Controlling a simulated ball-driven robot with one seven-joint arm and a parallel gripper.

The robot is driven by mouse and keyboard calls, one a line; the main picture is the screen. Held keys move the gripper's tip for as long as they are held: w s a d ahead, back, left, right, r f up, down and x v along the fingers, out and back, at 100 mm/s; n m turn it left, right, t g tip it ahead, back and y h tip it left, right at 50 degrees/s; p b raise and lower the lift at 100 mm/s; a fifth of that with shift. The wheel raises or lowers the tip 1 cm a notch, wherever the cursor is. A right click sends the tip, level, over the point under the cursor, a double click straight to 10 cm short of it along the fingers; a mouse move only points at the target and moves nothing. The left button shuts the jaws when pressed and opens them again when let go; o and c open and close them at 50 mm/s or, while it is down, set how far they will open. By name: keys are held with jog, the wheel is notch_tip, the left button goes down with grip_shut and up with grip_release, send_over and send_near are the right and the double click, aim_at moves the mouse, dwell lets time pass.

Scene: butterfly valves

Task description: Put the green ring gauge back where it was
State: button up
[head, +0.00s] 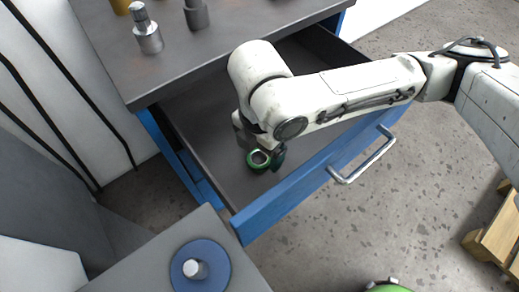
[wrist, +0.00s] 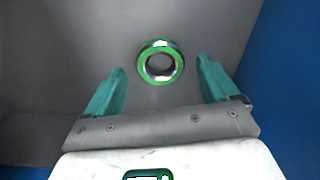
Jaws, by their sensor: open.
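The green ring gauge (head: 258,159) lies flat in the open drawer (head: 215,165), near its left end and front panel. It is a small green ring with a dark hole and a pale inner edge. In the wrist view the ring gauge (wrist: 160,76) lies beyond the fingertips, roughly centred between them. My gripper (wrist: 162,70) is open, with one teal finger on each side of the ring and nothing visibly held. In the head view my gripper (head: 262,150) is low inside the drawer at the ring, partly hidden by the wrist.
Metal cylindrical parts (head: 148,36) stand on the cabinet top (head: 130,75) above the drawer. A blue disc (head: 200,268) with a pale peg lies on a grey surface at the bottom. The blue drawer front (head: 300,190) has a metal handle (head: 362,158). A wooden pallet (head: 492,240) is at right.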

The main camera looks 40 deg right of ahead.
aim_at(259, 162)
notch_tip(259, 162, up, 10)
jog(key=p, duration=0.2)
jog(key=shift+r+p, duration=0.15)
jog(key=shift+p, duration=0.15)
dwell(0.5)
dwell(0.6)
